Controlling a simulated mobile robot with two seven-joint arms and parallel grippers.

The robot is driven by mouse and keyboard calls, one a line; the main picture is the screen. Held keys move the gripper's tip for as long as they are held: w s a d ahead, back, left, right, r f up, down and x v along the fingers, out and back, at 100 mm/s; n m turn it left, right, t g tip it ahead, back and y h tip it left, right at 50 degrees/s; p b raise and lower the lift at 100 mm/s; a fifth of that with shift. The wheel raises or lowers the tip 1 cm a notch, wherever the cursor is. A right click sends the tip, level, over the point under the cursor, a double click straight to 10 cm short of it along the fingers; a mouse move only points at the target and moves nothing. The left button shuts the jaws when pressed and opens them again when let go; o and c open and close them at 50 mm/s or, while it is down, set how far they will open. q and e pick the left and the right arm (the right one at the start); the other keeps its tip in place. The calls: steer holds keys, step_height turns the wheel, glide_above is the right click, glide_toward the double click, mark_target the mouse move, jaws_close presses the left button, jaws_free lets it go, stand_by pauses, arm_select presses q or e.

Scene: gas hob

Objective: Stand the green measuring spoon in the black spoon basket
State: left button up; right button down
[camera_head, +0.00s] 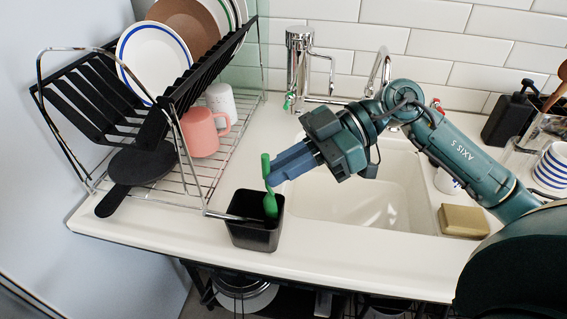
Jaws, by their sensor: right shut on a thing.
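The green measuring spoon (269,203) is upright, its wider end pointing down. My right gripper (276,177) is shut on its upper part, reaching in from the right. The black spoon basket (254,236) stands on the white counter between the dish rack and the sink. The spoon's lower end overlaps the basket's opening at its right side; I cannot tell how deep it is inside. My left gripper is not in view.
A dish rack (199,185) with plates, a pink mug (203,133), a white cup (221,101) and a black pan (141,166) stands left of the basket. The sink (370,200) and tap are behind and right. A sponge (463,221) lies right of the sink.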

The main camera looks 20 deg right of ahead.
steer(key=c, duration=1.4)
jaws_free()
steer(key=shift+c, duration=0.2)
steer(key=w+v, duration=0.1)
steer(key=v, duration=1.2)
steer(key=shift+s, duration=0.45)
steer(key=shift+d, duration=0.1)
